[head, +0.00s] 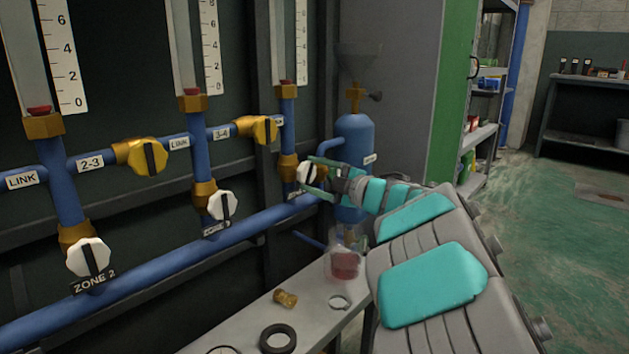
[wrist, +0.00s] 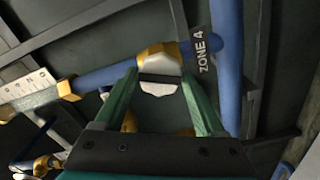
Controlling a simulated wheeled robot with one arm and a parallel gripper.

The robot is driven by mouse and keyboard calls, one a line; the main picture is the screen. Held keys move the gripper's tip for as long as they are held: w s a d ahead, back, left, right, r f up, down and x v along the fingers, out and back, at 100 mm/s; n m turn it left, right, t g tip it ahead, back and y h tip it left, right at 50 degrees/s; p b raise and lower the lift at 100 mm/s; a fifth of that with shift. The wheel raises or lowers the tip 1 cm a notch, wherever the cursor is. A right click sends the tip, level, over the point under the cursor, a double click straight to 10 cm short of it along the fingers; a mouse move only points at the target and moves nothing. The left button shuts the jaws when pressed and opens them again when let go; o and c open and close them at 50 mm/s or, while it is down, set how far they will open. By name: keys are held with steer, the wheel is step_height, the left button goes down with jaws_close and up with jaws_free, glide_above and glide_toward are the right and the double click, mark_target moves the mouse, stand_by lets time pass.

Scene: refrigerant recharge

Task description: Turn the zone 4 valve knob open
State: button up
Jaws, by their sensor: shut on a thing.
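The zone 4 valve knob (head: 306,174) is white with a dark stripe and sits on a brass fitting at the foot of the rightmost gauge pipe. In the wrist view the white knob (wrist: 160,82) lies between my green fingers, beside the black ZONE 4 label (wrist: 209,50). My gripper (head: 312,175) is shut on this knob, one finger above it and one below in the head view. The fingers also show in the wrist view (wrist: 160,75). They partly cover the knob in the head view, so its exact turn is hard to tell.
The zone 3 knob (head: 222,206), zone 2 knob (head: 88,258) and yellow link knobs (head: 150,157) (head: 264,130) are to the left. A blue tank (head: 355,140) stands behind my gripper. Below, a bench (head: 240,322) holds a jar of red liquid (head: 344,264), a brass fitting (head: 285,298) and rings.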

steer(key=shift+f, duration=0.15)
steer(key=n, duration=0.3)
steer(key=shift+n, duration=0.4)
steer(key=o, duration=1.4)
steer(key=shift+o, duration=0.2)
steer(key=v, duration=0.7)
steer(key=shift+p, duration=0.35)
